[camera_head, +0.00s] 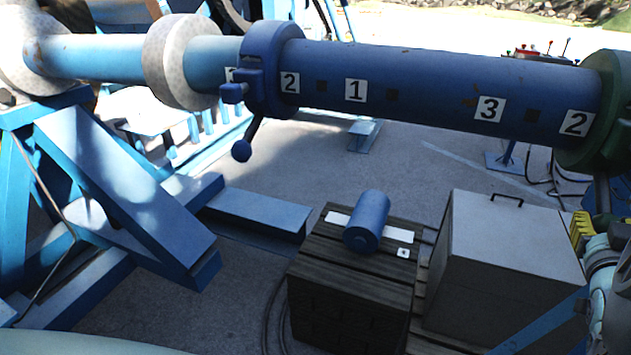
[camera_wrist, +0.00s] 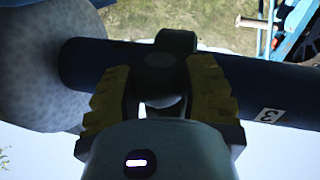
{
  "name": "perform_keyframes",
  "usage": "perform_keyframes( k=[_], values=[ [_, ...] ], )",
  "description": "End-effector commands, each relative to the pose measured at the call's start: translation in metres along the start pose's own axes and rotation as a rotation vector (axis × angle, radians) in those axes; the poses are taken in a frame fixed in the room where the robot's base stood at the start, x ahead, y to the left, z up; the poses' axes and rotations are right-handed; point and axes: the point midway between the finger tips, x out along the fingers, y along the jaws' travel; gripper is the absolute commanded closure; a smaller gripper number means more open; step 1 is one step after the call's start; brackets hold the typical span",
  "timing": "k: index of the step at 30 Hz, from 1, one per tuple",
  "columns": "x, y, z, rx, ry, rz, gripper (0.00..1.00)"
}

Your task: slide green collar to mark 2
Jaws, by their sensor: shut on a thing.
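The green collar (camera_head: 603,105) is around the blue shaft (camera_head: 430,85) at the right edge of the head view. Its left rim is close beside a white label 2 (camera_head: 577,123). Labels 3 (camera_head: 489,109), 1 (camera_head: 355,90) and another 2 (camera_head: 290,83) are farther left. My gripper (camera_head: 583,232) is below the collar, partly cut off by the frame. In the wrist view my gripper (camera_wrist: 160,72) has its yellow fingers on both sides of the collar's dark handle. The collar (camera_wrist: 177,41) looks dark there, and label 3 (camera_wrist: 269,115) is to its right.
A blue collar (camera_head: 266,70) with a hanging ball lever surrounds the shaft's left part. Below stand a wooden crate (camera_head: 345,290) bearing a blue cylinder (camera_head: 367,222), and a grey box (camera_head: 510,240). A speckled disc (camera_wrist: 32,75) flanks the shaft in the wrist view.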

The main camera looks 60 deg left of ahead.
Motion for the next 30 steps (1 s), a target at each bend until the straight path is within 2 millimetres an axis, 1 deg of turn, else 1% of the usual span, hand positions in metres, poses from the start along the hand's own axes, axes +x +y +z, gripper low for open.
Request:
perform_keyframes(
  k=[1, 10, 11, 19, 20, 27, 30],
  values=[
    [0.0004, 0.0019, -0.0074, -0.002, 0.022, 0.001, 1.00],
    [0.0006, 0.0023, -0.0078, -0.001, 0.023, 0.000, 1.00],
    [0.0006, 0.0023, -0.0078, -0.001, 0.024, 0.000, 0.54],
    [0.0006, 0.0020, -0.0039, 0.000, 0.012, 0.000, 0.26],
    [0.0006, 0.0019, -0.0035, 0.000, 0.011, 0.000, 0.24],
    [0.0002, 0.0016, -0.0019, 0.000, 0.007, -0.001, 0.24],
    [-0.0040, 0.0024, -0.0009, -0.001, 0.005, 0.001, 0.24]
  ],
)
